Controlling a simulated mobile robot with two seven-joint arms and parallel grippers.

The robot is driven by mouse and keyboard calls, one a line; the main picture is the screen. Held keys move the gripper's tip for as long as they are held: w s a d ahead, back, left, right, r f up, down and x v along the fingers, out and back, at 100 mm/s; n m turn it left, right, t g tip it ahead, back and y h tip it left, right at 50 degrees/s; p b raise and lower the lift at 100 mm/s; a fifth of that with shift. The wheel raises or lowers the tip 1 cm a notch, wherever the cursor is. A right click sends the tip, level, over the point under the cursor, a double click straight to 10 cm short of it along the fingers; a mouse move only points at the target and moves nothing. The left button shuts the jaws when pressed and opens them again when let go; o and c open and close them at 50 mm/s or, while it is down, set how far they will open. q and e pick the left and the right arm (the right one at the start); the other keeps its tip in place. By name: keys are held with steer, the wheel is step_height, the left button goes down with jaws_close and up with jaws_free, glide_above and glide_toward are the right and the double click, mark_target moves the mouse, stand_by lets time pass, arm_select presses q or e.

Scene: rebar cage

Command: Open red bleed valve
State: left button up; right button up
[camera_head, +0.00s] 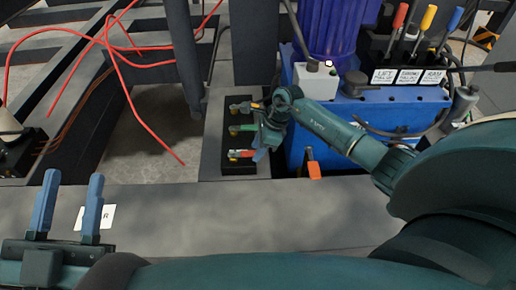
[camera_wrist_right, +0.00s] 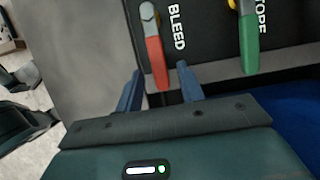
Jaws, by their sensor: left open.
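The red bleed valve handle (camera_wrist_right: 155,60) sits on a black panel beside the word BLEED in the right wrist view. Its free end points down toward my right gripper (camera_wrist_right: 160,72). The blue fingers are apart on either side of the handle's lower end; I see no contact. In the head view the red handle (camera_head: 240,154) is lowest in the column of valves, partly hidden by my right gripper (camera_head: 258,150). My left gripper (camera_head: 70,176) is open and empty at the lower left, far from the valves.
A blue unit (camera_head: 375,118) with colored levers stands to the right. Red hoses (camera_head: 125,75) hang at the left. The grey beam in front is mostly clear.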

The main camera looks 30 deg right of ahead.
jaws_close()
stand_by(0.3)
stand_by(0.3)
